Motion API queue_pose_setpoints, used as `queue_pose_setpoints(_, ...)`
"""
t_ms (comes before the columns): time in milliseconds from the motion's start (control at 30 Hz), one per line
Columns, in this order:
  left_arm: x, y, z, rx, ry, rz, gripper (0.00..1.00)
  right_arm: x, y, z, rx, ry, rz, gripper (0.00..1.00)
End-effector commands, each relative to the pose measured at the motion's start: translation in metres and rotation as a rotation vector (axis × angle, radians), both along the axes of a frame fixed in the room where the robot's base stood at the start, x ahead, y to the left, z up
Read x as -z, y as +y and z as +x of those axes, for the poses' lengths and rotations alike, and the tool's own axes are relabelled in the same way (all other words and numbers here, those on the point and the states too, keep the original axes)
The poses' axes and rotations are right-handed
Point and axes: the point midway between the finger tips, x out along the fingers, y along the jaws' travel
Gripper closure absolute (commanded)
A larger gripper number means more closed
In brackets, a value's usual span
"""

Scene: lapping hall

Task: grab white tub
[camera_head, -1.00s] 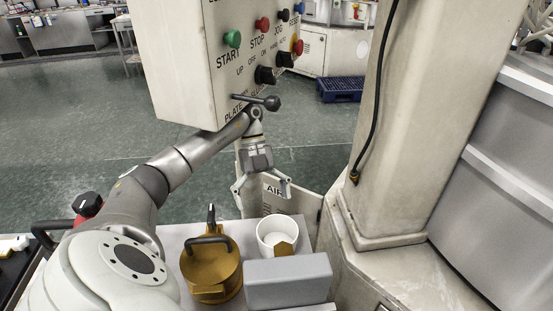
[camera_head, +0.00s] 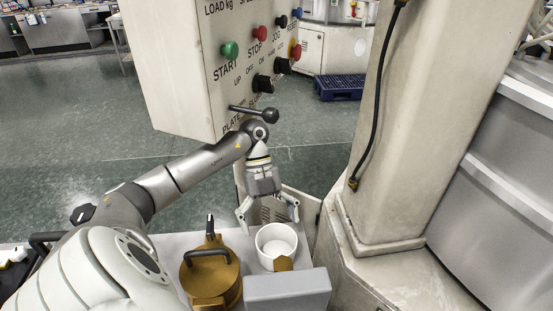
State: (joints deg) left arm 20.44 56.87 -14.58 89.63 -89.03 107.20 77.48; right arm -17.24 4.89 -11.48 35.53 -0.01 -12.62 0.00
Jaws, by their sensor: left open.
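The white tub (camera_head: 276,238) is a round, open cup standing upright on a light grey surface near the bottom middle of the head view. My left gripper (camera_head: 268,222) points down at the tub's far side, with its two fingers spread apart. One finger is at the tub's left and the other at its upper right. It holds nothing, and I cannot tell whether a finger touches the rim. A small tan piece partly covers the tub's near side. My right gripper does not show.
A brass-coloured pot with a black handle (camera_head: 210,276) stands left of the tub. A grey block (camera_head: 288,291) lies in front of it. A control box (camera_head: 190,60) with a lever hangs above my left arm. A thick beige column (camera_head: 402,130) rises at the right.

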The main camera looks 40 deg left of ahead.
Motion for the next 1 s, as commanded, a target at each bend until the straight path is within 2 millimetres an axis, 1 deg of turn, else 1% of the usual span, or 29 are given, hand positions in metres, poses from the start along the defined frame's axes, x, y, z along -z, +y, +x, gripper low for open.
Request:
queue_pose_setpoints(300, -0.002, -0.041, -0.022, 0.003, 0.002, -0.002, 0.00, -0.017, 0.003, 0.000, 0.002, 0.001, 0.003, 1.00)
queue_pose_setpoints(467, 0.009, -0.045, -0.024, -0.001, 0.000, 0.000, 0.00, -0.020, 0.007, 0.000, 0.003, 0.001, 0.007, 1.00)
queue_pose_setpoints(667, 0.011, -0.045, -0.024, -0.001, 0.000, 0.001, 0.00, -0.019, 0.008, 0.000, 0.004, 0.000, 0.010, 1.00)
queue_pose_setpoints(767, 0.010, -0.045, -0.024, 0.000, 0.000, 0.001, 0.10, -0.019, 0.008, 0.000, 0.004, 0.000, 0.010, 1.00)
queue_pose_setpoints(1000, 0.010, -0.045, -0.024, 0.001, 0.000, 0.001, 0.41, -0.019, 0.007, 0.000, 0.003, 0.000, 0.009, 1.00)
